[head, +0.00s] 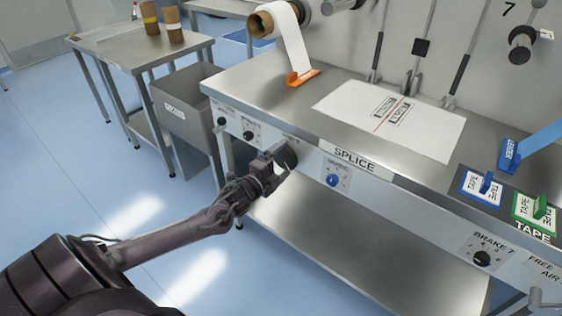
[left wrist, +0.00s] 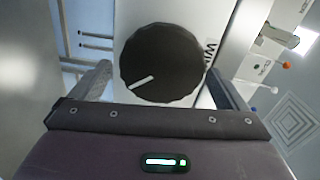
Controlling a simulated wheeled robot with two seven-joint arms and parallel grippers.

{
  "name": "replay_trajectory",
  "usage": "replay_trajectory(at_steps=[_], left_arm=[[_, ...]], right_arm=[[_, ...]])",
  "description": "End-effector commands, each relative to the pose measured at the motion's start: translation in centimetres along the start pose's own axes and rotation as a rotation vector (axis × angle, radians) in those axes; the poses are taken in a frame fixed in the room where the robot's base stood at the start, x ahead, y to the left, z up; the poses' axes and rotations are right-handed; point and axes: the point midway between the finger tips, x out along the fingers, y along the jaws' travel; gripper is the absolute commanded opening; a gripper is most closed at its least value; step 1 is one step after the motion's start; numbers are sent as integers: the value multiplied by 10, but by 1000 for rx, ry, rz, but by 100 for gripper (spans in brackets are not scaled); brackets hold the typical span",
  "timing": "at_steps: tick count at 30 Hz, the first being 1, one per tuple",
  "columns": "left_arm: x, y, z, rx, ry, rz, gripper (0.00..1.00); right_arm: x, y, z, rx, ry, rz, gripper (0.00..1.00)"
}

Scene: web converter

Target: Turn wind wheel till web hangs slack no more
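The wind wheel is a black round knob (head: 289,152) on the front panel of the bench. In the left wrist view the knob (left wrist: 165,50) fills the middle, with a white mark pointing to its lower left. My left gripper (head: 279,168) is at the wheel, its fingers apart on either side of the knob in the wrist view. I cannot tell whether they touch it. A white web (head: 291,42) runs down from a roll to an orange clamp (head: 301,77); I cannot tell whether it is slack. My right gripper is not in view.
The bench top (head: 262,90) holds a white splice sheet (head: 420,142) and blue and green tape holders at the right. A blue dial (head: 332,180) sits right of the wheel. A grey bin (head: 187,112) and a side table (head: 130,50) stand at the left.

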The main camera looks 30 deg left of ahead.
Motion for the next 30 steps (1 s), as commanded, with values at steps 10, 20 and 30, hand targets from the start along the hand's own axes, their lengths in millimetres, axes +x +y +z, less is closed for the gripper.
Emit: replay_trajectory(at_steps=[10, 20, 30], left_arm=[[-4, 0, 1, 0, -1, -1, 100], [-52, 0, 0, 0, 1, 2, 100], [-78, 0, 0, 0, 0, -1, 100]], right_arm=[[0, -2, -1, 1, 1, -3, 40], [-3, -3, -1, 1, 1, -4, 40], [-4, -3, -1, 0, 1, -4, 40]])
